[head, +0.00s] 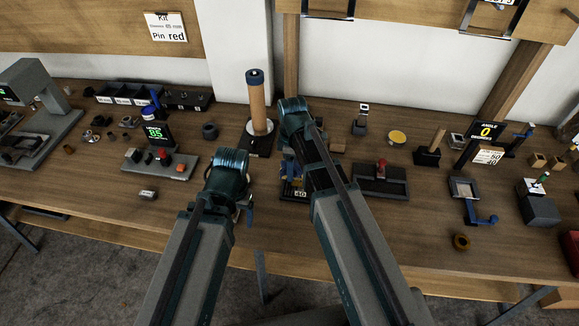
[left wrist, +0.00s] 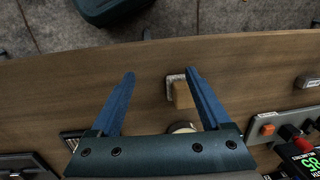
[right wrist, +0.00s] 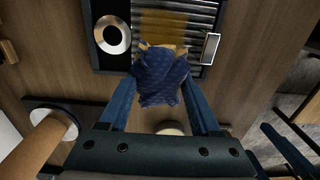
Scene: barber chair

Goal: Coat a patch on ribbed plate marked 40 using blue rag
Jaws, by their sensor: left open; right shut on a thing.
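The ribbed plate (right wrist: 205,18) lies near the top of the right wrist view, in a dark frame with ridges running across. An amber patch (right wrist: 163,22) covers part of its ridges. In the head view, the plate's label reading 40 (head: 300,194) shows beside my right arm. My right gripper (right wrist: 160,82) is shut on the dark blue rag (right wrist: 160,78), whose far end overlaps the plate's near edge; contact cannot be told. Amber shows along that end. My left gripper (left wrist: 163,75) is open and empty above the table; one finger shows in the head view (head: 250,216).
A pale ring (right wrist: 112,35) sits at the plate's left side. A tan roller (head: 257,100) stands behind the plate. A red-knobbed dark block (head: 380,185) is to its right. A wooden block (left wrist: 182,93) lies below my left fingers. Bare tabletop lies in front.

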